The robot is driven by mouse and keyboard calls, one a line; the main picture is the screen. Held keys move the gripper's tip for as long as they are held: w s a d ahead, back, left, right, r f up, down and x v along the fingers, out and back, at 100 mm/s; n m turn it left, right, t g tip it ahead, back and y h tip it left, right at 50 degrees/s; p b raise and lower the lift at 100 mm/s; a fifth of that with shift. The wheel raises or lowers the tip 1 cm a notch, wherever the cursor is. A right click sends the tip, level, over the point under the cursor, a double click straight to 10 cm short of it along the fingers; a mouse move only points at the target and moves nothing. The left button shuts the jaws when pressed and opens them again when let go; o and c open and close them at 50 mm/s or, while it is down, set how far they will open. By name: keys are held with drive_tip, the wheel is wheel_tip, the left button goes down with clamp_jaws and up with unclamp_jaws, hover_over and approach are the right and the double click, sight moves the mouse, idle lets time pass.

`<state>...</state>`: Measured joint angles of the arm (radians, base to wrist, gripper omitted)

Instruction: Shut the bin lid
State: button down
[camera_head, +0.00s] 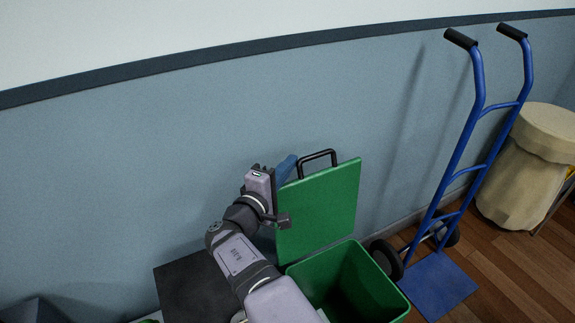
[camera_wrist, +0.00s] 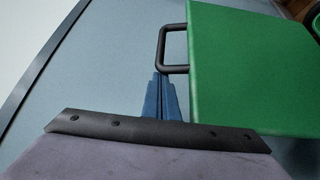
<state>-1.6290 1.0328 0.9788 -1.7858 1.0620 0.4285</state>
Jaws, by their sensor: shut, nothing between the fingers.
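The green bin (camera_head: 362,284) stands against the blue-grey wall, with its mouth open upward. Its green lid (camera_head: 322,208) stands raised, close to upright, at the bin's back edge near the wall. A black loop handle (camera_head: 318,160) sticks out from the lid's top edge. In the wrist view the lid (camera_wrist: 245,65) fills the right side and its handle (camera_wrist: 172,48) is at centre. My gripper (camera_head: 289,165) has blue fingers, shut and empty, just left of the handle. In the wrist view my gripper (camera_wrist: 160,85) points toward the handle's lower end; whether they touch I cannot tell.
A blue hand truck (camera_head: 468,150) leans to the right of the bin, with its blue plate (camera_head: 440,284) on the wooden floor. A beige lidded container (camera_head: 522,170) stands farther right. A dark flat surface (camera_head: 195,288) lies left of the bin, partly behind my arm.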

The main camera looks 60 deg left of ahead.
drive_tip(key=shift+d+f+b, duration=0.1)
drive_tip(key=shift+d+b, duration=0.1)
drive_tip(key=shift+b, duration=0.35)
drive_tip(key=d+f+m+t+b, duration=0.1)
drive_tip(key=d+f+m+b, duration=0.15)
drive_tip(key=d+b, duration=1)
drive_tip(key=d+f+m+t+y+b, duration=0.1)
drive_tip(key=d+f+b, duration=0.45)
drive_tip(key=b, duration=1.15)
drive_tip(key=d+f+m+t+b, duration=0.1)
drive_tip(key=d+f+m+b, duration=0.1)
drive_tip(key=d+b, duration=1.1)
drive_tip(key=d+f+m+t+b, duration=0.1)
drive_tip(key=d+f+m, duration=0.1)
drive_tip(key=f, duration=0.6)
drive_tip(key=d+f+m+t, duration=0.1)
drive_tip(key=d+f, duration=0.4)
drive_tip(key=f, duration=0.3)
drive_tip(key=shift+f+m+b, duration=0.35)
drive_tip(key=shift+b, duration=0.05)
drive_tip(key=shift+r, duration=0.1)
wheel_tip(320, 180, up, 10)
drive_tip(key=p, duration=0.7)
